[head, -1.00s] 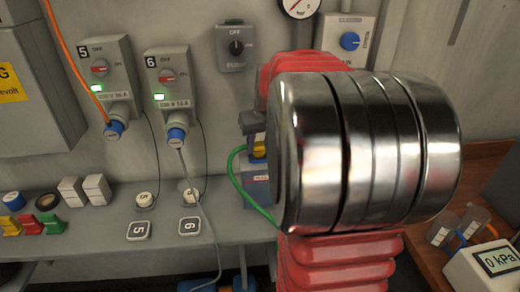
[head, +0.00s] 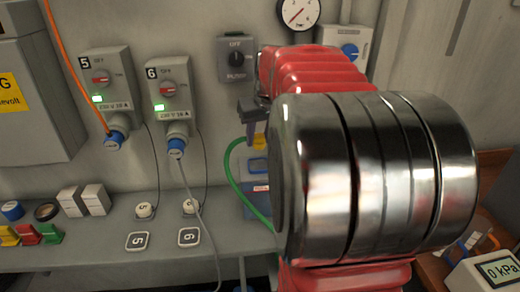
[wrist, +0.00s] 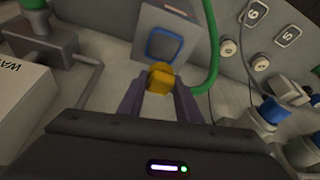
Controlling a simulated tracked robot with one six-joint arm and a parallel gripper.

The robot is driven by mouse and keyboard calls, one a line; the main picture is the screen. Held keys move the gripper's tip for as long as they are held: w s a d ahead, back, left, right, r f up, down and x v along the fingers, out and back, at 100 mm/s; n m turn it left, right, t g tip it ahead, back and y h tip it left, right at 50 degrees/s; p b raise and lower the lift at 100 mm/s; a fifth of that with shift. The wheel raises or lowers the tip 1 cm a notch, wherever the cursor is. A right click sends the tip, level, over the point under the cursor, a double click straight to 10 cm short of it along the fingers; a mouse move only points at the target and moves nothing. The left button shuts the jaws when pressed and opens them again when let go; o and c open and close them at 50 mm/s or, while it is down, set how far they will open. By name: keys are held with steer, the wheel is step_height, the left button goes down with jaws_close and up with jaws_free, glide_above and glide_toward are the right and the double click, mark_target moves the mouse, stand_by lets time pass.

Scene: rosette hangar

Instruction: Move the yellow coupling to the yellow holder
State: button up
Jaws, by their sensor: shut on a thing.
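The yellow coupling (wrist: 160,77) is between the two fingers of my gripper (wrist: 158,98) in the wrist view, near their tips. In the head view my gripper (head: 252,108) is at the centre, partly hidden by my own arm, and is shut on the coupling (head: 260,136). The coupling shows there as a small yellow patch below the gripper, in front of a grey box with a blue frame (head: 257,166). In the wrist view that box (wrist: 172,42) is just beyond the coupling; I cannot tell whether they touch. I cannot make out a yellow holder for certain.
A green hose (head: 234,180) curves close beside the box. Sockets 5 (head: 105,80) and 6 (head: 168,85) with cables are on the wall. Yellow, red and green blocks (head: 28,234) sit on the bench at left. A kPa display (head: 492,268) is at right.

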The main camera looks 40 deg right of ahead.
mark_target(257, 133)
steer(key=shift+r, duration=1.8)
steer(key=shift+f, duration=0.1)
